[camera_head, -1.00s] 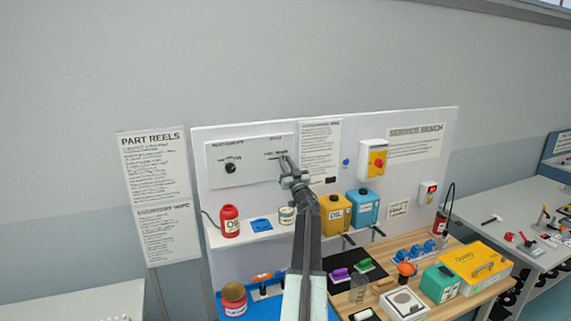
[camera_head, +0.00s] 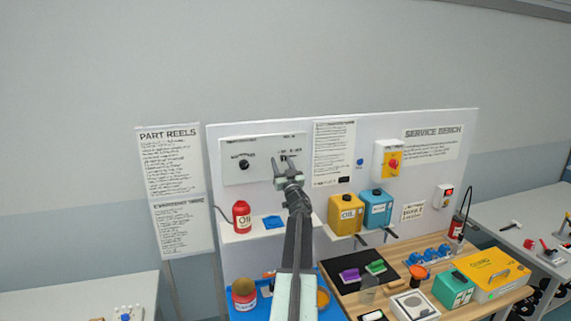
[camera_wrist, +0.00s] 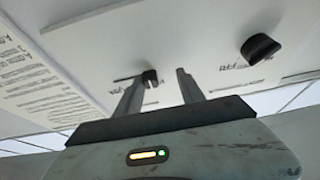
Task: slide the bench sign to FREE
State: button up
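The pale panel (camera_head: 258,174) on the upper left of the service board carries a black round knob (camera_head: 244,163) and a small dark slider tab (camera_head: 284,158) with tiny lettering around it. I cannot read which word the tab stands at. My gripper (camera_head: 283,162) is open in front of the panel, one finger to each side of the tab. In the wrist view my gripper (camera_wrist: 158,84) shows two spread fingers, with the tab (camera_wrist: 151,77) between them, nearer the left finger. Contact cannot be told. The knob (camera_wrist: 260,48) is off to the right there.
A printed sheet (camera_head: 333,150) hangs right of the panel. Below is a shelf with a red oil bottle (camera_head: 242,215), a yellow oil can (camera_head: 345,214) and a blue can (camera_head: 377,208). A yellow-and-red switch box (camera_head: 391,161) is farther right. The wall above is clear.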

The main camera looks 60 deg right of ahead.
jog(key=shift+s+d, duration=0.35)
jog(key=shift+a, duration=0.1)
jog(key=b+v, duration=0.3)
jog(key=v, duration=0.4)
jog(key=shift+s+a+f, duration=0.2)
